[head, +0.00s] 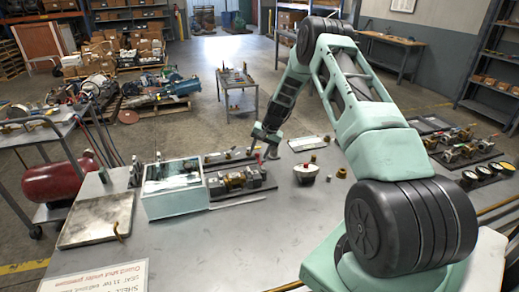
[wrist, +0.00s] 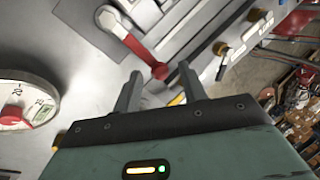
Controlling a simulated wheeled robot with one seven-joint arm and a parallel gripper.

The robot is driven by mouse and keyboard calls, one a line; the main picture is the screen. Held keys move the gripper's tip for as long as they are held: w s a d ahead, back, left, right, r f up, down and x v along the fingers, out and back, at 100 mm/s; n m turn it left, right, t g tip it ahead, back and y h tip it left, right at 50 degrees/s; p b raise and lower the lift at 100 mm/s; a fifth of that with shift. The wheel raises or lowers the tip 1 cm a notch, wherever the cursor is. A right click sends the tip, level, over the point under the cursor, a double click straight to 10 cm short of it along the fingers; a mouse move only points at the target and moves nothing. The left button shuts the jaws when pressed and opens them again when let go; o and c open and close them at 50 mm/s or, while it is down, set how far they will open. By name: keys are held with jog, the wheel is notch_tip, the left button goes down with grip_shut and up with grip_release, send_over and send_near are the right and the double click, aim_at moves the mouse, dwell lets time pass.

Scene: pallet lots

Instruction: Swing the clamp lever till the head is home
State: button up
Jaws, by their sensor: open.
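In the wrist view a red clamp lever (wrist: 139,47) runs from a pale metal pivot (wrist: 108,19) at the top down to a rounded red end (wrist: 160,71). My gripper (wrist: 160,72) is open, with one dark finger on each side of the lever's red end. Whether either finger touches it I cannot tell. In the head view my gripper (head: 268,150) is low over the grey bench (head: 285,225), behind a row of fittings. The lever is small and mostly hidden there, and the clamp head's seating is not clear.
A round dial gauge (wrist: 22,103) with a red centre is left of my gripper in the wrist view. In the head view a glass-topped box (head: 172,188), a valve assembly (head: 238,180) and a round white-topped item (head: 306,173) stand nearby. The bench front is mostly clear.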

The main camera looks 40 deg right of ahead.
jog(key=shift+w+f, duration=0.1)
jog(key=shift+f, duration=0.05)
grip_shut()
